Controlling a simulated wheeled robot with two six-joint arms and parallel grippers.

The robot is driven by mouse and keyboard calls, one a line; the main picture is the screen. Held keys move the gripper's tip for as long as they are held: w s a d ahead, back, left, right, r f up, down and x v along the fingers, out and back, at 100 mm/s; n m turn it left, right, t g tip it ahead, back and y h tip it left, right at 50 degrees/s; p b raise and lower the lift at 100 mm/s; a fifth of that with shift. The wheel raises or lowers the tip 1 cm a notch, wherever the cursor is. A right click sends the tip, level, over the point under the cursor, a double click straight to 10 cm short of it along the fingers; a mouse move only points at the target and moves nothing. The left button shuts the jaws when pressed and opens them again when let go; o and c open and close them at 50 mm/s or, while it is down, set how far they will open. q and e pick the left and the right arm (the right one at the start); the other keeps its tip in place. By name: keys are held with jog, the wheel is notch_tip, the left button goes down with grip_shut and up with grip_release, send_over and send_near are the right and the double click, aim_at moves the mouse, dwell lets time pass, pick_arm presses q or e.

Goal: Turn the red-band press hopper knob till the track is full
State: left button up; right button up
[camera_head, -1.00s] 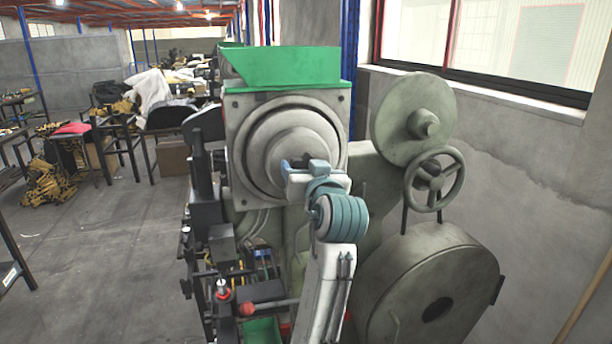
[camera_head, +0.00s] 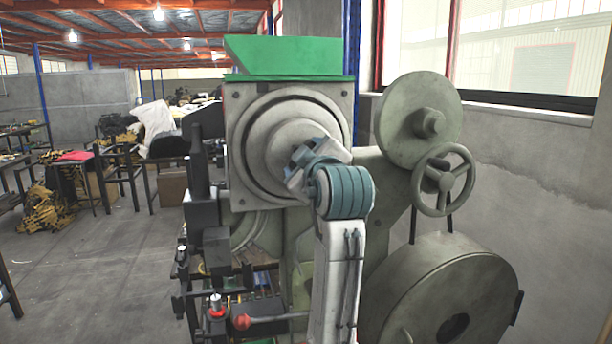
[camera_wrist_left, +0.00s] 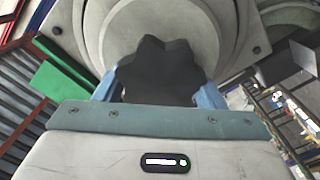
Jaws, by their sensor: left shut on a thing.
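The press hopper is a round grey drum (camera_head: 262,150) under a green bin (camera_head: 285,57). Its black lobed knob (camera_wrist_left: 158,72) is at the drum's centre in the left wrist view. My left gripper (camera_head: 303,160) is shut on the knob, with blue fingers on both sides of it in the left wrist view (camera_wrist_left: 158,92). In the head view the gripper is tilted and mostly hides the knob. I cannot make out a red band on the press. The track's fill cannot be told from these views. My right gripper is not in view.
A handwheel (camera_head: 443,180) and a large grey wheel housing (camera_head: 440,300) stand at the right. A red-ball lever (camera_head: 242,321) and black machine parts sit below the drum at the left. Open floor (camera_head: 100,270) lies further left, with work tables behind.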

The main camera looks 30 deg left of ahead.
pick_arm(q)
jog(key=n+b, duration=0.1)
jog(key=n, duration=0.1)
jog(key=n+b, duration=0.1)
jog(key=b, duration=0.1)
jog(key=n+b, duration=0.2)
jog(key=shift+f+n, duration=0.3)
jog(key=n+b, duration=0.2)
jog(key=n, duration=0.1)
jog(key=shift+b, duration=0.35)
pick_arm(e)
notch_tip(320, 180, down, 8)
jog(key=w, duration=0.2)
pick_arm(q)
jog(key=n+b, duration=0.3)
jog(key=n, duration=0.1)
jog(key=shift+f, duration=0.1)
jog(key=n+b, duration=0.3)
jog(key=n, duration=0.1)
jog(key=shift+n, duration=0.7)
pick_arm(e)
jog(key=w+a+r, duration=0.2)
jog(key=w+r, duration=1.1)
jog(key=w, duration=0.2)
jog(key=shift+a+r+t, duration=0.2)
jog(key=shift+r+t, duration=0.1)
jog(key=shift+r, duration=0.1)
